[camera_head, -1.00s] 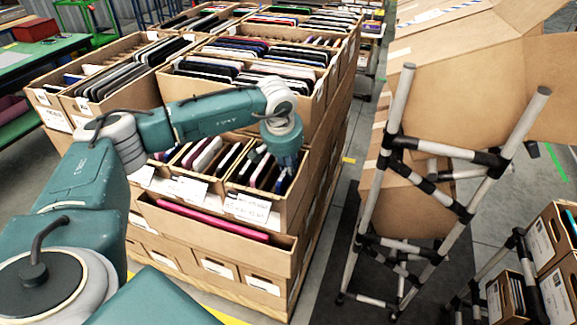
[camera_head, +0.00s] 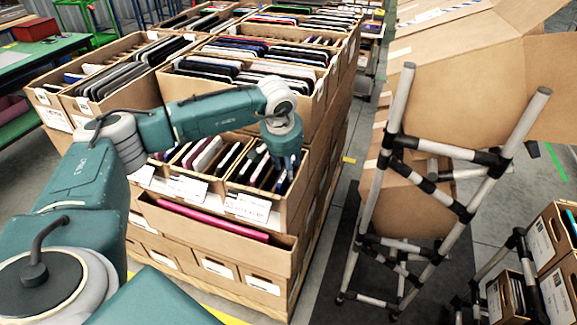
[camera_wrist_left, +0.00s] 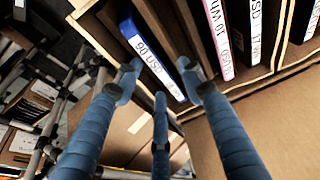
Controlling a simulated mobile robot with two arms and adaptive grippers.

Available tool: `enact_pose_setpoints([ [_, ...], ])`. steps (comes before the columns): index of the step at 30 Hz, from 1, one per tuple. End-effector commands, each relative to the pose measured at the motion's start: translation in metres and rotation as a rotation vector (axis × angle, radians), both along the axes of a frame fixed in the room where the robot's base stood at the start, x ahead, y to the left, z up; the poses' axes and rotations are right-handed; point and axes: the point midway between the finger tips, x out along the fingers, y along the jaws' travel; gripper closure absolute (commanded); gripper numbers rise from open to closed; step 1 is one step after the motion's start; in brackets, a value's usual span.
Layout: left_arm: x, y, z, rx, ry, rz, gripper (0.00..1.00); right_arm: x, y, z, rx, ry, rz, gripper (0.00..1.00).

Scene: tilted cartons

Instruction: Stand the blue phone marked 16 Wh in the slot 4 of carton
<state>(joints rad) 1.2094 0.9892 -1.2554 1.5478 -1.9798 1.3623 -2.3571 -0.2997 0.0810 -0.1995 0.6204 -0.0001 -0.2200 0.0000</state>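In the left wrist view a blue-edged phone (camera_wrist_left: 150,52) with a white label stands on edge in a carton compartment. Its label is turned and partly covered, so I cannot read a 16 Wh mark for sure. My left gripper (camera_wrist_left: 160,82) has its blue fingers spread around the near end of this phone; I cannot tell if they touch it. In the head view the left gripper (camera_head: 288,165) points down into the right end of an open carton (camera_head: 284,209) on the stack. The slot numbers are not readable. My right gripper is not in view.
More phones with labels, one pink (camera_wrist_left: 218,38), stand in the neighbouring compartment. Cartons full of devices rise behind the arm. A lower carton holds a long pink item (camera_head: 212,220). A tube rack (camera_head: 440,190) with empty tilted cartons stands to the right, past a strip of floor.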

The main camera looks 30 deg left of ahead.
Motion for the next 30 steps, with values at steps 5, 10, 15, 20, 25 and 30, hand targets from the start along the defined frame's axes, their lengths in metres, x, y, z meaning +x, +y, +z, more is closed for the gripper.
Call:
enact_pose_setpoints([
  [5,-0.002,-0.002,0.006,-0.002,0.000,-0.002,0.59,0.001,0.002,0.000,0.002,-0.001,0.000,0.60],
  [10,-0.009,-0.003,0.033,-0.002,-0.005,-0.002,0.59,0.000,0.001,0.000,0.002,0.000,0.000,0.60],
  [15,-0.019,-0.005,0.069,-0.001,-0.005,-0.002,0.59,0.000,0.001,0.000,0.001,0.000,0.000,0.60],
  [20,-0.028,-0.007,0.096,-0.002,-0.004,-0.001,0.59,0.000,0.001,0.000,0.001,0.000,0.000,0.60],
  [25,-0.033,-0.008,0.112,-0.001,-0.001,0.000,0.59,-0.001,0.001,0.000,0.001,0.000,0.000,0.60],
  [30,-0.034,-0.009,0.132,-0.002,-0.001,-0.001,0.59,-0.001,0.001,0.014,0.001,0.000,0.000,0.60],
])
